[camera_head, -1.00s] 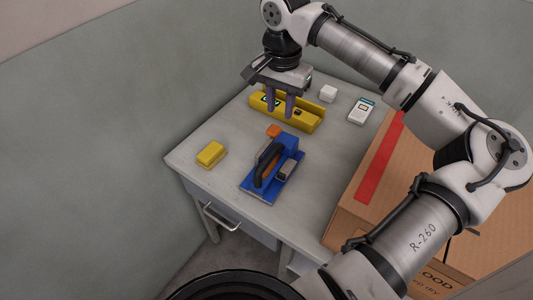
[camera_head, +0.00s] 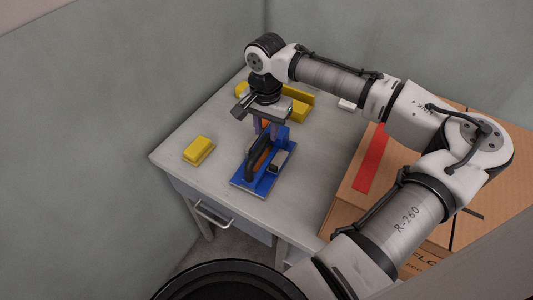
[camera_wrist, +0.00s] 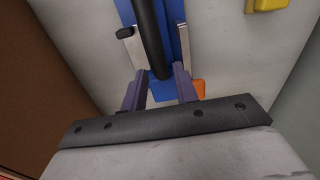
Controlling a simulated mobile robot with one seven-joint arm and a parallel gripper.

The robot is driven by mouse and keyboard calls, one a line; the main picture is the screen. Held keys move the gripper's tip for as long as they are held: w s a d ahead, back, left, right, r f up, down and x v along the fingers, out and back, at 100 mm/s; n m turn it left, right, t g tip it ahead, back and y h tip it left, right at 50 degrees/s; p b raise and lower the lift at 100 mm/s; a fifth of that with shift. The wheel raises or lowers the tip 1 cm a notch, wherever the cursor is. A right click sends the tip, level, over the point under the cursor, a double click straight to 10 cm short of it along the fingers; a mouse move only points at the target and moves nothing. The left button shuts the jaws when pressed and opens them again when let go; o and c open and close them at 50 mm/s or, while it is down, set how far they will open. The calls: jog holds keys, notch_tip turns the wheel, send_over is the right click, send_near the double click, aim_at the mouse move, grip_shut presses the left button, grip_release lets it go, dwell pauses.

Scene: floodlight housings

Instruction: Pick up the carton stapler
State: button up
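The carton stapler (camera_head: 262,168) is blue with a long black handle and lies on the grey table. It also shows in the wrist view (camera_wrist: 182,45), its black handle running toward my gripper. My gripper (camera_head: 266,130) is above the stapler's far end, pointing down. In the wrist view, the two fingers of my gripper (camera_wrist: 160,80) are apart, with the handle's end showing between them. I cannot tell whether the fingers touch it. The stapler's far end is partly hidden by my gripper.
An orange piece (camera_wrist: 198,88) is at the stapler's far end. A yellow block (camera_head: 198,150) lies to the left, and a yellow level-like tool (camera_head: 300,105) lies behind my gripper. A white block (camera_head: 347,104) is at the back. A cardboard box (camera_head: 350,205) stands right of the table.

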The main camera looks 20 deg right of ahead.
aim_at(266, 137)
notch_tip(266, 137, down, 4)
jog(key=shift+s+f+p, duration=0.1)
jog(key=shift+f+p, duration=0.1)
jog(key=shift+p, duration=0.25)
jog(key=shift+c, duration=0.2)
grip_shut()
jog(key=shift+r, duration=0.15)
dwell(0.8)
